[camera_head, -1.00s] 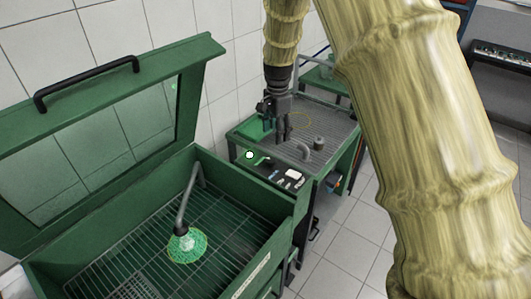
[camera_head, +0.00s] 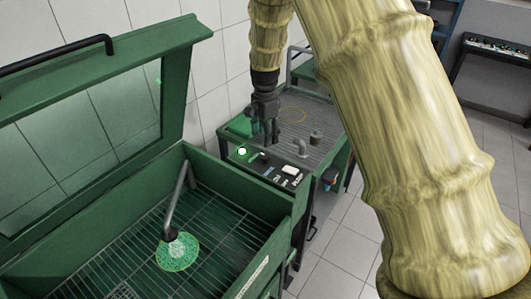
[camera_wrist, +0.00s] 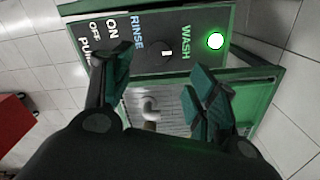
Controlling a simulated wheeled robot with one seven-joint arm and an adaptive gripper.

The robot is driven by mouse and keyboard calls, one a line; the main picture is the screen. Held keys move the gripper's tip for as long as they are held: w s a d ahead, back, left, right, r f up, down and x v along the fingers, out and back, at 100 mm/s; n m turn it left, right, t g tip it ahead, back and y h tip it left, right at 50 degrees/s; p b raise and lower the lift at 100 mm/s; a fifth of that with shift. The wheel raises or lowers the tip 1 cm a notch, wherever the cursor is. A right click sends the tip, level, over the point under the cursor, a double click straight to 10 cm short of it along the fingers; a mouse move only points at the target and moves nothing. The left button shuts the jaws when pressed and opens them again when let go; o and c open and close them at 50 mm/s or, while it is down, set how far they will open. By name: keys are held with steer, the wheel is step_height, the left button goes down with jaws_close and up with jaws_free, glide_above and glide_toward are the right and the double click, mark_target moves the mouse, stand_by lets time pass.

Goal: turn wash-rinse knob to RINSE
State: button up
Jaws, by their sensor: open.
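The wash-rinse knob (camera_wrist: 168,54) is dark with a short white mark and sits on the dark control panel (camera_wrist: 158,18) between the blue RINSE label (camera_wrist: 138,32) and the green WASH label (camera_wrist: 186,43). I cannot tell exactly which label the mark points at. My gripper (camera_wrist: 163,75) is open and empty, its two teal-padded fingers apart, with the knob showing between and beyond them. In the head view my gripper (camera_head: 270,140) points down above the panel (camera_head: 268,167), close to the lit green lamp (camera_head: 242,152). Contact with the knob is not visible.
A grated bench top (camera_head: 325,125) with a bent grey pipe (camera_head: 301,147) lies behind the panel. A red box (camera_wrist: 14,120) stands at the left of the wrist view.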

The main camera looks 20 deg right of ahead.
mark_target(265, 155)
step_height(265, 155, down, 9)
steer(key=p, duration=0.2)
steer(key=shift+d+p, duration=0.1)
steer(key=shift+p, duration=0.25)
steer(key=c, duration=1)
steer(key=shift+c, duration=0.2)
